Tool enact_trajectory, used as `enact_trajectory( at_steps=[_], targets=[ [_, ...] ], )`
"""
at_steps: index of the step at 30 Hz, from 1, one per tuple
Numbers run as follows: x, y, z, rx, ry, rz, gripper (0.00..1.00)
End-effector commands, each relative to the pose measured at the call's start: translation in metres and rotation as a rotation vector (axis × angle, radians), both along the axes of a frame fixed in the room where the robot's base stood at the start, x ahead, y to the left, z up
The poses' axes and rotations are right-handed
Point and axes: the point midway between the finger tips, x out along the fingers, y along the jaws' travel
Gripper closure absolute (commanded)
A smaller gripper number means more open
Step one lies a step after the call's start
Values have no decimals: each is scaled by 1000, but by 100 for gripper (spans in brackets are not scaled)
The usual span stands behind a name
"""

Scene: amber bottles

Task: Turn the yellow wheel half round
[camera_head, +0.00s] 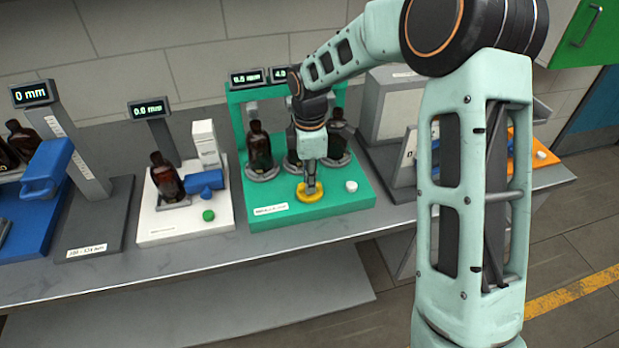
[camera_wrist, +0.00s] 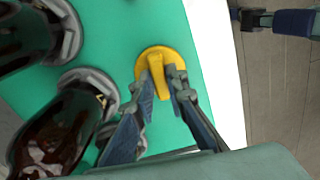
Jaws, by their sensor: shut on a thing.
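The yellow wheel (camera_head: 310,192) lies flat on the green base plate (camera_head: 345,198) near its front edge. In the wrist view the yellow wheel (camera_wrist: 151,62) is round with a raised bar across it. My gripper (camera_head: 311,188) points down onto the wheel from above. In the wrist view my gripper (camera_wrist: 165,90) has one finger on each side of the bar and is shut on it. The fingers hide part of the wheel's near side.
Amber bottles stand in grey holders behind the wheel, one (camera_head: 259,150) to the left and one (camera_head: 337,140) to the right. A white knob (camera_head: 351,186) sits to the right of the wheel. A white station with a green button (camera_head: 208,215) stands to the left.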

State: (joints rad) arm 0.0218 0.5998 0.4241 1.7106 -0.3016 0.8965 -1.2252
Motion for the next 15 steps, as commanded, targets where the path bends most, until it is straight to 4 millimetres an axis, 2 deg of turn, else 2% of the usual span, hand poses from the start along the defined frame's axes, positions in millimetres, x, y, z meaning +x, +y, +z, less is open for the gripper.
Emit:
enact_trajectory(
  at_steps=[15],
  targets=[
    [0, -1, 0, -1, 0, 100, 100]
  ],
)
